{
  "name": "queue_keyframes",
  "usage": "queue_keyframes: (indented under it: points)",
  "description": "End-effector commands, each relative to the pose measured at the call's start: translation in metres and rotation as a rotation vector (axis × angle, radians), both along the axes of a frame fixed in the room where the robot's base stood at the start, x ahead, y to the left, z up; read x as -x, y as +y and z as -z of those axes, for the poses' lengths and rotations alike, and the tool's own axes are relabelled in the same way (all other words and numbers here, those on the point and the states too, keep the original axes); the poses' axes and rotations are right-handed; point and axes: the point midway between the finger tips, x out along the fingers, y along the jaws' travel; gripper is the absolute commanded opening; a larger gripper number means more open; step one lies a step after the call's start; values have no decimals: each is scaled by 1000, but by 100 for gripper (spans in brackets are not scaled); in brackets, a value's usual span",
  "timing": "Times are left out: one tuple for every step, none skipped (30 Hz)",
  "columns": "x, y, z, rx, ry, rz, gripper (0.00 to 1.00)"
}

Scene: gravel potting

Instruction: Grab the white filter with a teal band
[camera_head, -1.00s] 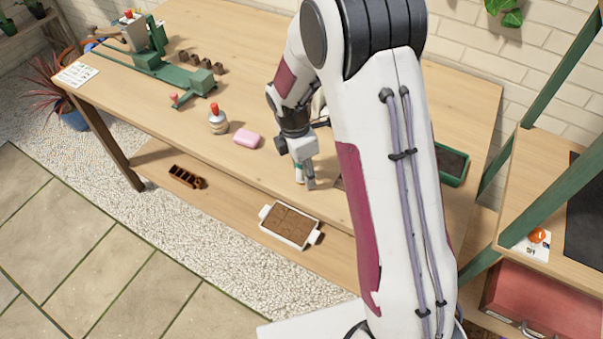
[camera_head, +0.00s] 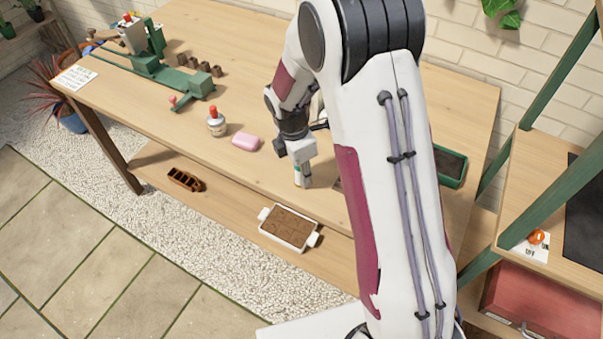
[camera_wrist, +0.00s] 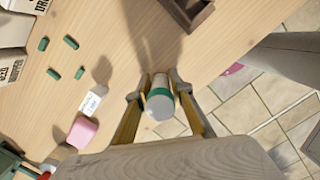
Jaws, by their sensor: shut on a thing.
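The white filter with a teal band (camera_wrist: 160,102) is between the two fingers of my gripper (camera_wrist: 159,92) in the wrist view, with a finger against each side. Its pale round end faces the camera. In the head view my gripper (camera_head: 303,178) is low over the front part of the wooden bench, shut on the filter (camera_head: 299,172), of which only a small teal and white part shows. I cannot tell whether the filter still touches the bench.
A pink block (camera_head: 246,142) and a bottle with a red cap (camera_head: 216,122) stand left of my gripper. Several green pieces (camera_wrist: 54,73) lie on the bench in the wrist view. A brown tray (camera_wrist: 188,12) is close by. A white tray (camera_head: 290,228) sits on the lower shelf.

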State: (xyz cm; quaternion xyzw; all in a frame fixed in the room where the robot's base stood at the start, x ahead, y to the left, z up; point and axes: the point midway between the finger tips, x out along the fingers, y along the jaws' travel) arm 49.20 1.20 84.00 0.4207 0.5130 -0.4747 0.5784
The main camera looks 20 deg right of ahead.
Motion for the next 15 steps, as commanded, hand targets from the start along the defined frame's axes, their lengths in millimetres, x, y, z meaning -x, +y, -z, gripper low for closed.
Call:
queue_keyframes:
  points:
    - [0, 0, -2, 0, -1, 0, 0]
    - [-1, 0, -3, 0, -2, 0, 0]
    - [-1, 0, -4, 0, -2, 1, 0]
    - [-1, 0, -6, 0, -2, 1, 0]
    - [-1, 0, -7, 0, -2, 1, 0]
    - [-1, 0, -10, 0, -2, 1, 0]
    - [-1, 0, -13, 0, -2, 1, 0]
    - [-1, 0, -16, -1, -3, 1, 0]
    - [-1, 0, -20, -1, -4, 1, 0]
    - [-1, 0, -23, -1, -4, 1, 0]
    - [-1, 0, -27, -1, -4, 1, 0]
    - [-2, 0, -32, 0, -5, -1, 0]
    - [-2, 0, -36, 0, -5, -1, 0]
    - [-1, 0, -41, 0, -4, 1, 0]
    - [-1, 0, -46, 0, -5, 0, 0]
